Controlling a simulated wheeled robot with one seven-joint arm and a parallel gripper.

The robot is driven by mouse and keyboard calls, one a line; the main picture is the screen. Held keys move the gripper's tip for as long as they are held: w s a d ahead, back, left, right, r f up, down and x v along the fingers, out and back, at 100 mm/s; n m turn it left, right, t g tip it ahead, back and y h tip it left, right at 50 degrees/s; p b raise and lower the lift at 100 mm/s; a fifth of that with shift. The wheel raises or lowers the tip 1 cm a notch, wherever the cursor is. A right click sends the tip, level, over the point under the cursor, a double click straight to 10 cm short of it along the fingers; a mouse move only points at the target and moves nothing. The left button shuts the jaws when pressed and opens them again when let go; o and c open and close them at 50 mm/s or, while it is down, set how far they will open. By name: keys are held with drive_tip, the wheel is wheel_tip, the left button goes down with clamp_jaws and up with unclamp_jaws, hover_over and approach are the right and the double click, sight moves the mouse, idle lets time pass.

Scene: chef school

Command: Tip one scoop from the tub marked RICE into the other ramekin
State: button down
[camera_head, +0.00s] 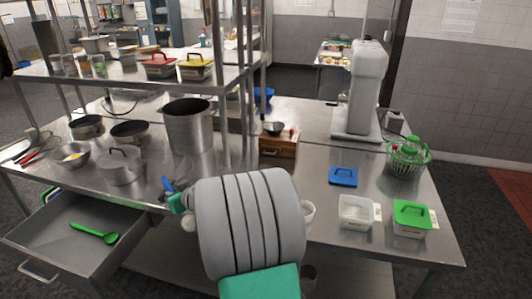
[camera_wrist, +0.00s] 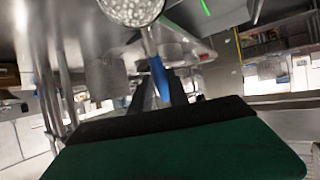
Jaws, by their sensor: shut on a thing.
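My gripper (camera_wrist: 160,95) is shut on the blue handle of a scoop (camera_wrist: 160,78). Its round bowl at the top of the wrist view looks full of pale speckled grains. In the head view the blue handle (camera_head: 167,184) shows left of my arm, above the worktop's front. An open tub (camera_head: 352,222) with whitish contents and a tub with a green lid (camera_head: 411,221) stand at the right; their labels are too small to read. A white ramekin (camera_head: 308,213) is partly hidden behind my arm. A pale rounded thing by my gripper may be another ramekin.
A blue lid (camera_head: 343,176) lies behind the open tub. Pots, including a tall one (camera_head: 189,128), stand at the left. A drawer (camera_head: 75,245) with a green spoon (camera_head: 95,233) is open in front. Shelf posts rise behind my arm.

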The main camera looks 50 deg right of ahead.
drive_tip(key=s+d+m+g+h+p, duration=0.1)
drive_tip(key=s+d+m+h, duration=0.2)
drive_tip(key=d, duration=0.9)
drive_tip(key=s+d+m+g+h, duration=0.1)
drive_tip(key=s+d+m+h, duration=0.1)
drive_tip(key=d, duration=1)
drive_tip(key=s+d+m+g+h+p, duration=0.1)
drive_tip(key=s+d+m+h, duration=0.2)
drive_tip(key=d, duration=0.9)
drive_tip(key=s+a+t+h+b, duration=0.4)
drive_tip(key=s, duration=0.1)
drive_tip(key=shift+a+t+h+b, duration=0.4)
drive_tip(key=shift+w+a+r, duration=0.1)
drive_tip(key=shift+a+r, duration=0.05)
drive_tip(key=shift+r, duration=0.1)
